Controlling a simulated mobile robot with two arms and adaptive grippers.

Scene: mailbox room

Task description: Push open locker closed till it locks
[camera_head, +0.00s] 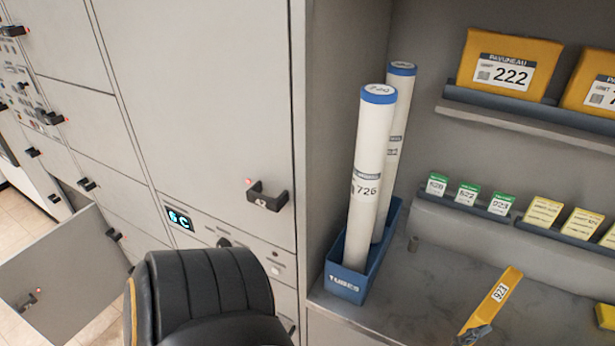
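An open locker door (65,278) stands at the lower left, swung out from the locker bank over the tiled floor. It is a plain grey panel with a small black handle (28,301) and a red dot near its outer edge. Part of the dark locker opening shows beside it. Other locker doors, such as the large one (205,100) with a black handle (267,195), sit flush.
A black ribbed padded form with a yellow edge fills the bottom centre, before the lockers. To the right, a counter (430,285) holds a blue bin (347,280) with two tubes (368,170) and a yellow item (492,300) with an unclear dark end. Shelves hold yellow parcels (510,66).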

